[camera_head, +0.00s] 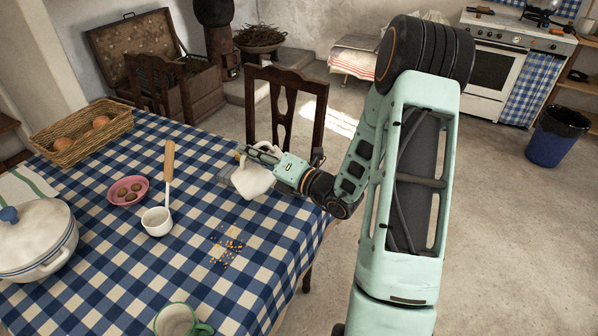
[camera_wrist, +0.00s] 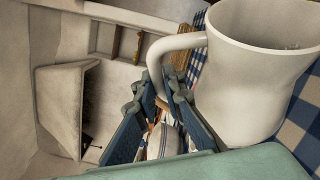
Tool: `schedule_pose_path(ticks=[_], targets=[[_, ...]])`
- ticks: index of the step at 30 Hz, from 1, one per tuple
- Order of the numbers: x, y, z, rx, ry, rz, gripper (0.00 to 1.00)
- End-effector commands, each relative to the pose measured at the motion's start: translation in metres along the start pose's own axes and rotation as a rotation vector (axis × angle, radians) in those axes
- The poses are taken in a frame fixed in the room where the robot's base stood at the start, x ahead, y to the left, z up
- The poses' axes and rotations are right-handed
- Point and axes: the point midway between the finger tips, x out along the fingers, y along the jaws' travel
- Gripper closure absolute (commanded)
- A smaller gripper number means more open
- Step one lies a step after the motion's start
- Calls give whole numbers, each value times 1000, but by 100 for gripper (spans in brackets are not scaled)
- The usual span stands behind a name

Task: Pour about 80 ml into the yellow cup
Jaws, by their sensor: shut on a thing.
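My gripper (camera_head: 264,155) is over the far right part of the table, shut on the handle of a white jug (camera_head: 252,182). In the wrist view, the fingers (camera_wrist: 160,88) close around the curved handle, and the white jug (camera_wrist: 255,85) fills the upper right with its wide rim showing. I cannot tell the jug's exact tilt or how much liquid is in it. A small yellow patch (camera_head: 238,156) shows beside the jug's top in the head view. It may be part of the yellow cup; the rest is hidden behind the jug and gripper.
A white ladle (camera_head: 158,222), a pink bowl (camera_head: 118,196), a lidded pot (camera_head: 35,245) and a basket (camera_head: 62,147) stand left. Crumbs (camera_head: 228,246) lie mid-table. A chair (camera_head: 287,110) stands behind the jug.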

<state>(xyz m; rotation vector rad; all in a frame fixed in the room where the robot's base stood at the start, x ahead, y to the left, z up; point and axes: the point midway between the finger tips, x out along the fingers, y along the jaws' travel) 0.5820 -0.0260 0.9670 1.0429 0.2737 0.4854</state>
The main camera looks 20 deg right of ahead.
Motion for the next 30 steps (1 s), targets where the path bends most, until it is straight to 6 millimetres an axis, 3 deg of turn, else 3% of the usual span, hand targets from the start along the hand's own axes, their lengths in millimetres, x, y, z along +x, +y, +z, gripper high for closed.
schedule_pose_path(ticks=[30], targets=[[-6,6,20,105,-26,47,100]])
